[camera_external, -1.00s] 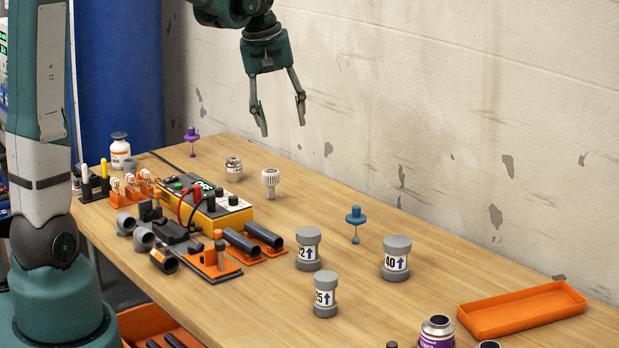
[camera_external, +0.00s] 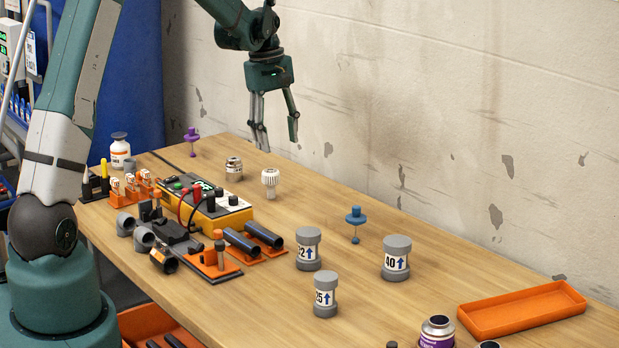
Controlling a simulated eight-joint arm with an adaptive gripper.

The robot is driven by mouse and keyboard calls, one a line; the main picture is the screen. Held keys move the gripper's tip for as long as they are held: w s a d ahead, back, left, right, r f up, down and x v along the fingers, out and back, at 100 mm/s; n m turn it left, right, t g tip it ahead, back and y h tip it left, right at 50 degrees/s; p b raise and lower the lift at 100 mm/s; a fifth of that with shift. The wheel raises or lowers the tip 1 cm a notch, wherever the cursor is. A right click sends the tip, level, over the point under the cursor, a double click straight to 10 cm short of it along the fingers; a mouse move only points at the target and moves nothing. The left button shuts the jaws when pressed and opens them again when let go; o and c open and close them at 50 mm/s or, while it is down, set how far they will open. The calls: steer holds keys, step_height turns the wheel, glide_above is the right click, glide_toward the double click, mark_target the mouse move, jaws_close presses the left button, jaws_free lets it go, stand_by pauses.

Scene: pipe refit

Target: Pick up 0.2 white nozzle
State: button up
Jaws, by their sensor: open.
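No marking reading 0.2 is legible, so I cannot tell for certain which part is the 0.2 white nozzle. A white, pointed piece (camera_external: 87,176) stands in a black holder at the table's left end, beside a yellow one. A white ribbed-headed part (camera_external: 270,177) stands upright near the middle back. Small white-topped pieces (camera_external: 130,181) sit in orange blocks at the left. My gripper (camera_external: 278,143) is open and empty, fingers pointing down, near the wall. It appears above the table's back edge, apart from every object.
A yellow meter (camera_external: 220,212) with red leads, pipe pieces and dark tubes (camera_external: 241,242) crowd the left. A purple part (camera_external: 192,137), small jar (camera_external: 234,169), blue valve (camera_external: 355,219) and grey capped cylinders (camera_external: 396,258) stand around. An orange tray (camera_external: 522,310) lies right. The back right is clear.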

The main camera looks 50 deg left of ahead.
mark_target(271, 182)
steer(key=a+f, duration=0.2)
steer(key=w+a+f+n, duration=0.1)
steer(key=a+f, duration=0.2)
steer(key=w+a+f+n+p, duration=0.1)
steer(key=a+f, duration=0.1)
steer(key=shift+a+f+g+h, duration=0.25)
steer(key=shift+f+g+h, duration=0.1)
steer(key=shift+g+h, duration=0.05)
steer(key=shift+f, duration=0.1)
steer(key=shift+d+f, duration=0.2)
steer(key=shift+f, duration=1)
steer(key=shift+f, duration=0.1)
steer(key=shift+w+d+f+b, duration=0.1)
steer(key=shift+f+b, duration=0.15)
steer(key=shift+f, duration=0.6)
steer(key=shift+d+f+b, duration=0.15)
steer(key=shift+f+b, duration=0.05)
steer(key=shift+f, duration=0.6)
steer(key=shift+w+d+f+b, duration=0.1)
steer(key=shift+f+b, duration=0.15)
steer(key=shift+f, duration=0.6)
steer(key=shift+c, duration=0.6)
steer(key=c, duration=0.8)
